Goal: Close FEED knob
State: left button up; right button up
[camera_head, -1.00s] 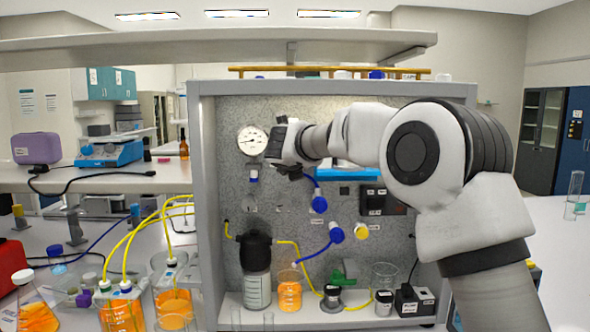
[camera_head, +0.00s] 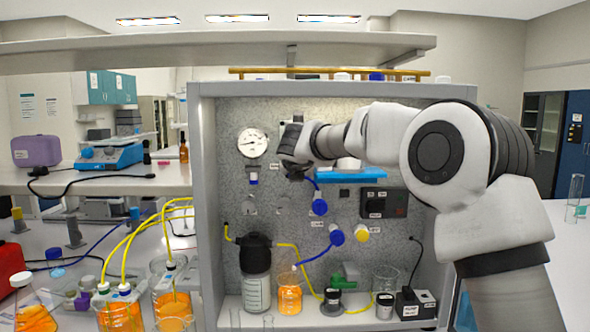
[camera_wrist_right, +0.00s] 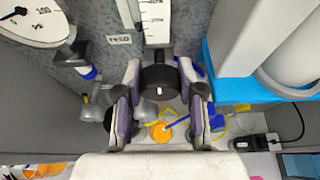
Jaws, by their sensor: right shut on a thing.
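The FEED knob (camera_wrist_right: 159,86) is a black round knob with a white mark, below a white scale strip in the right wrist view. The FEED label (camera_wrist_right: 119,40) is on the speckled panel to its left. My right gripper (camera_wrist_right: 160,84) has one finger on each side of the knob and is shut on it. In the head view my right gripper (camera_head: 296,160) is at the upper middle of the panel, right of the round gauge (camera_head: 252,143), and it hides the knob. My left gripper is not in view.
Blue valves (camera_head: 319,206) with tubing sit on the panel below my right gripper. A blue shelf (camera_head: 352,175) projects just right of it. A dark-capped bottle (camera_head: 256,285) and an orange beaker (camera_head: 290,293) stand on the rig floor. More orange vessels stand outside, at left.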

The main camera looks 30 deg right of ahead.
jog(key=o, duration=1.1)
jog(key=shift+o, duration=0.2)
jog(key=v, duration=1.1)
jog(key=shift+s+a, duration=0.2)
jog(key=shift+s, duration=0.1)
jog(key=shift+r, duration=0.2)
